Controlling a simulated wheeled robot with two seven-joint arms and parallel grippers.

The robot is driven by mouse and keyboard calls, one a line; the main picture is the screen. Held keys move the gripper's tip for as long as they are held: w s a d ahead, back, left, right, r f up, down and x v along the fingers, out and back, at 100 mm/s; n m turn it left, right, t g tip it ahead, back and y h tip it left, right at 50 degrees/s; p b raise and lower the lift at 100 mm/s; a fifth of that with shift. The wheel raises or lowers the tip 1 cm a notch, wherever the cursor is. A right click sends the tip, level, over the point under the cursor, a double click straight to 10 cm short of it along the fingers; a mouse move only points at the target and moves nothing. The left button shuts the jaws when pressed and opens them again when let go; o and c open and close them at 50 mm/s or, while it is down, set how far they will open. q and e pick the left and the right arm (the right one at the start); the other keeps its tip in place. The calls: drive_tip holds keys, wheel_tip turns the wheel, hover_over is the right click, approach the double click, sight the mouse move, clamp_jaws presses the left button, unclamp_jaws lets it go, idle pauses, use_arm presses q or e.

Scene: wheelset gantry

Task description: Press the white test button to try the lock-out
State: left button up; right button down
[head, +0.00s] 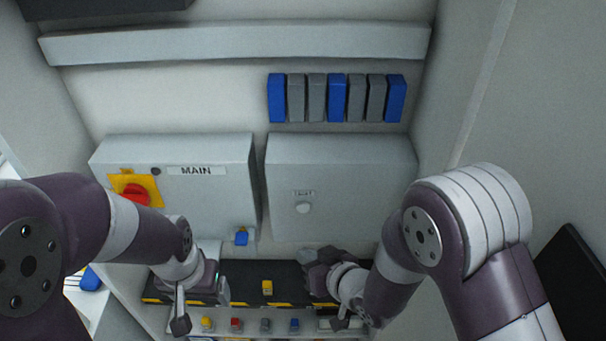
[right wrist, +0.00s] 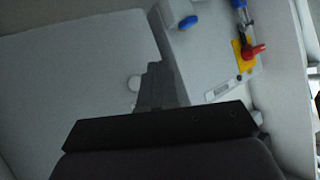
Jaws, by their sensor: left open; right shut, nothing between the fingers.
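The white test button (head: 303,207) is on the front of the right-hand grey box (head: 345,165), under a small label. In the right wrist view the button (right wrist: 133,84) shows just left of the fingertips, and I cannot tell any contact. My right gripper (head: 318,262) is below the button in the head view; its fingers (right wrist: 154,85) are shut and empty. My left gripper (head: 213,286) is open, low in front of the left-hand box; its fingers are partly hidden by the hand.
The MAIN box (head: 215,190) carries a red rotary switch (head: 135,193) on a yellow plate, partly behind my left arm. A blue padlock (head: 241,237) is at its lower right corner. A yellow padlock (head: 267,288) is on the black shelf (head: 285,270). Several small coloured padlocks line the ledge below.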

sight(303, 207)
drive_tip(key=shift+w, duration=0.2)
drive_tip(key=w, duration=0.8)
drive_tip(key=shift+w, duration=0.25)
drive_tip(key=shift+w, duration=0.1)
idle(1.9)
drive_tip(key=shift+w, duration=0.35)
drive_tip(key=shift+w+r, duration=0.1)
drive_tip(key=shift+w, duration=0.3)
idle(0.8)
drive_tip(key=shift+s, duration=0.85)
